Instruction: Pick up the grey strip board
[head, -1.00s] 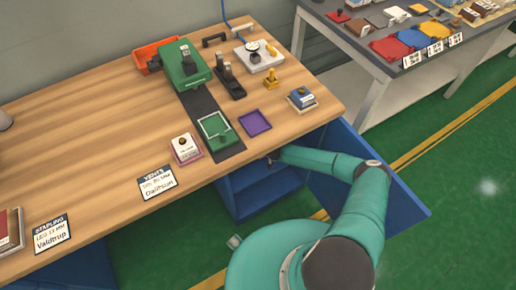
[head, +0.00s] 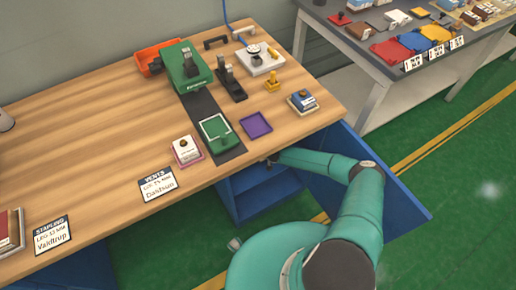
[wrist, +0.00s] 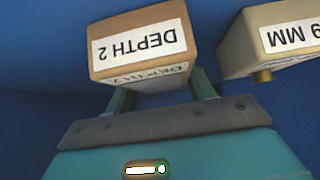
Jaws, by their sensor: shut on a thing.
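My gripper (wrist: 162,88) shows in the wrist view with a finger on either side of a tan block labelled "DEPTH 2" (wrist: 140,25), and is shut on it. The label reads upside down. In the head view my arm reaches to the table's front edge beside an open blue drawer or cabinet (head: 262,187); the fingers are largely hidden there. I cannot make out a board that is clearly the grey strip board. A dark grey strip (head: 203,104) lies on the table, partly under a green device (head: 183,68) and a green frame (head: 215,132).
A second pale block marked "9 MM" (wrist: 270,25) is close on the right in the wrist view. Blue walls surround both blocks. The wooden table (head: 95,125) carries a purple tray (head: 256,125), an orange bin (head: 148,60) and label cards (head: 157,184).

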